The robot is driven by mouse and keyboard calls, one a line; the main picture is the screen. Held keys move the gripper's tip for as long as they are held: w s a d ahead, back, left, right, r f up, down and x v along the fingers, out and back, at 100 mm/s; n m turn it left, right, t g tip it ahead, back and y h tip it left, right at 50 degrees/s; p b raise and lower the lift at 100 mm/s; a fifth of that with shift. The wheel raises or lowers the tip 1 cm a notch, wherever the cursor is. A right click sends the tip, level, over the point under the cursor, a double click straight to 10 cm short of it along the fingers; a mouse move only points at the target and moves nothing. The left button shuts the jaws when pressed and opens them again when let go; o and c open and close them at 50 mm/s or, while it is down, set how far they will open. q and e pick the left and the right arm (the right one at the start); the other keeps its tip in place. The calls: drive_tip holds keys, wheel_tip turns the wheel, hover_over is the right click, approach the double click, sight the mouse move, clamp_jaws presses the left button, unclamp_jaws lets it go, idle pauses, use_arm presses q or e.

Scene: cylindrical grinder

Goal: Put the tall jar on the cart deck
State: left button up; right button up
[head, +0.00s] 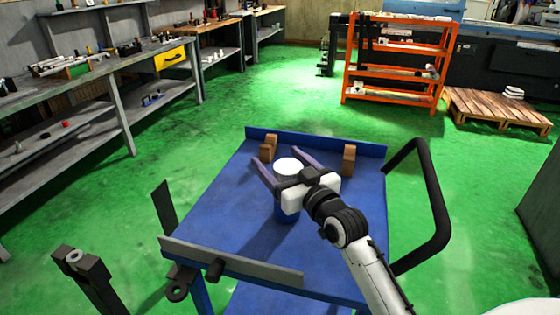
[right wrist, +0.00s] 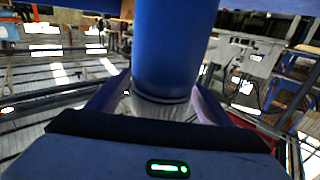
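The tall jar (head: 287,213) has a blue body and a white top (head: 288,164). In the head view it is upright over the middle of the blue cart deck (head: 345,225). Its base looks at or very near the deck; contact is not clear. My right gripper (head: 282,167) reaches in from the right, one finger on each side of the jar near its top. The right wrist view shows the jar (right wrist: 175,45) between both fingers (right wrist: 164,88). I cannot tell whether they press on it. My left gripper is not in view.
Brown blocks stand on the deck's far side, at left (head: 268,148) and right (head: 348,160). A raised blue rim (head: 315,141) closes the back. A black handle (head: 430,200) loops at the right. Green floor surrounds the cart; an orange shelf (head: 397,70) stands beyond.

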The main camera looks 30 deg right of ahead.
drive_tip(key=shift+r, duration=0.2)
approach(296, 176)
drive_tip(key=w, duration=0.5)
drive_tip(key=shift+w+d, duration=0.1)
drive_tip(key=shift+d, duration=0.1)
drive_tip(key=shift+f, duration=0.1)
